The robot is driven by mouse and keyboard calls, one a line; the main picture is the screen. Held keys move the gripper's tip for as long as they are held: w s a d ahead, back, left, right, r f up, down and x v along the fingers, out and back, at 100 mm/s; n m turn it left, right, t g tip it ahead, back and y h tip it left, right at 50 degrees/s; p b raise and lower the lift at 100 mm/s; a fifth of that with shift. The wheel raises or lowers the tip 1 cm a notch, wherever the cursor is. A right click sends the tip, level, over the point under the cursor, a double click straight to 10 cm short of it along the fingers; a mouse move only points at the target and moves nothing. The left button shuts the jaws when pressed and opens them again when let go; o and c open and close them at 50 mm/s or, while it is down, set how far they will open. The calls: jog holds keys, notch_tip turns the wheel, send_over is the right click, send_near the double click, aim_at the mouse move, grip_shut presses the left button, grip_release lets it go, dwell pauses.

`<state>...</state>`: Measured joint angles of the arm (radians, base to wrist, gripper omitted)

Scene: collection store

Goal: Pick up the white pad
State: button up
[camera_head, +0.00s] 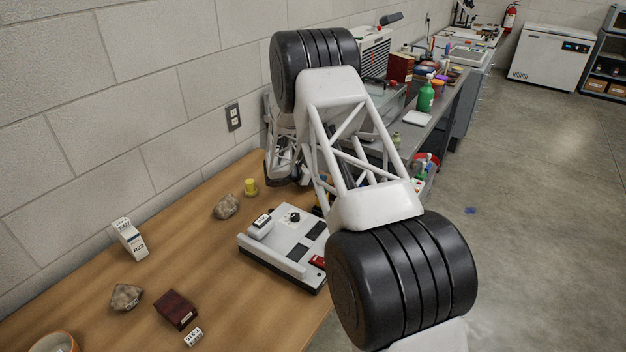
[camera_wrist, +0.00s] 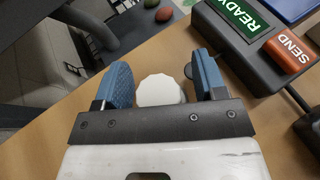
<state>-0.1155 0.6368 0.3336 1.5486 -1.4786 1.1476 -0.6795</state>
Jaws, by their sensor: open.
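A small white round piece with a scalloped edge, which looks like the white pad (camera_wrist: 160,91), shows in the wrist view over the wooden table. My gripper (camera_wrist: 159,76) is open, with one blue-padded finger to the left of the pad and one to the right. A gap shows between the pad and each finger. I cannot tell how far below the fingertips the pad is. In the head view my arm covers most of the gripper and I cannot make out the pad there.
A dark panel (camera_wrist: 226,33) with a green READY sign and an orange SEND button (camera_wrist: 290,52) is close at the right. A grey device (camera_head: 283,252), a stone (camera_head: 226,206), a yellow piece (camera_head: 251,187) and a dark red box (camera_head: 175,309) stand on the table (camera_head: 80,290). A wall borders it.

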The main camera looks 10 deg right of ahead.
jog(key=c, duration=1)
jog(key=shift+r, duration=0.1)
jog(key=shift+r, duration=4.9)
